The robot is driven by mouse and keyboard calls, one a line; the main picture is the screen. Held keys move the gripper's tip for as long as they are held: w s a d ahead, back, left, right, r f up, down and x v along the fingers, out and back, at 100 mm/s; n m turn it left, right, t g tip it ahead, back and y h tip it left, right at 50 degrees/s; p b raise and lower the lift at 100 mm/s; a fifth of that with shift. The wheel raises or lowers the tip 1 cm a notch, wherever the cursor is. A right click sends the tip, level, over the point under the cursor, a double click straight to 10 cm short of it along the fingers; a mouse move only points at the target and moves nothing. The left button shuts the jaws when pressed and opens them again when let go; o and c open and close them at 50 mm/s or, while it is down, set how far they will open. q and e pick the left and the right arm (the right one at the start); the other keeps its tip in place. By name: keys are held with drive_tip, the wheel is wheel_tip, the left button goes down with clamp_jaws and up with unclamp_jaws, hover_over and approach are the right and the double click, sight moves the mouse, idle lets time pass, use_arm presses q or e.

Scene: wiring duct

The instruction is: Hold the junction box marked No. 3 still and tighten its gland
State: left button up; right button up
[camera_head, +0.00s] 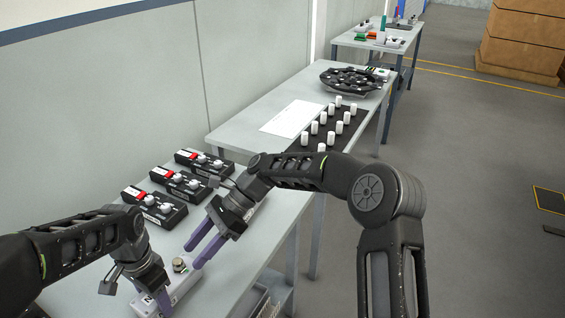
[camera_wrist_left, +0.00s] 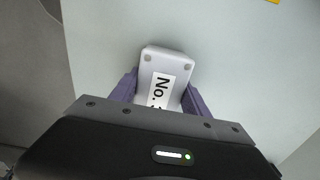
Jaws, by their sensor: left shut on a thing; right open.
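The white junction box (camera_head: 180,288) lies on the near table in the head view. In the left wrist view, the box (camera_wrist_left: 167,58) carries a label that starts "No."; the digit is partly hidden by my gripper. My left gripper (camera_head: 160,303) is shut on the box, with a purple finger on each side in the wrist view. The round brassy gland (camera_head: 180,264) sits at the far end of the box in the head view. My right gripper (camera_head: 193,256) is open, its two purple fingertips close to the gland; whether they touch it cannot be told.
Several black units (camera_head: 155,205) with red and white parts stand along the wall side of the table. A pale object (camera_head: 258,209) is partly hidden behind my right gripper. White cylinders (camera_head: 331,137) stand on a dark mat farther back. Bare tabletop lies between the units and the box.

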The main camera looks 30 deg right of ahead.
drive_tip(key=shift+s+a+r+h, duration=0.1)
drive_tip(key=shift+a+r+h, duration=0.25)
drive_tip(key=shift+r+h, duration=0.25)
wheel_tip(320, 180, up, 8)
drive_tip(key=m+t+h, duration=0.1)
drive_tip(key=h, duration=0.4)
drive_tip(key=w+d+r+t+h, duration=0.1)
drive_tip(key=w+d+t, duration=0.2)
drive_tip(key=d, duration=1)
drive_tip(key=w+d+t+h, duration=0.1)
drive_tip(key=w+d+t, duration=0.2)
drive_tip(key=d, duration=1.1)
drive_tip(key=shift+w+d+r+n+t+h, duration=0.3)
drive_tip(key=shift+w+r+n, duration=0.1)
drive_tip(key=shift+w, duration=0.8)
drive_tip(key=shift+a+f, duration=0.1)
drive_tip(key=shift+a, duration=0.05)
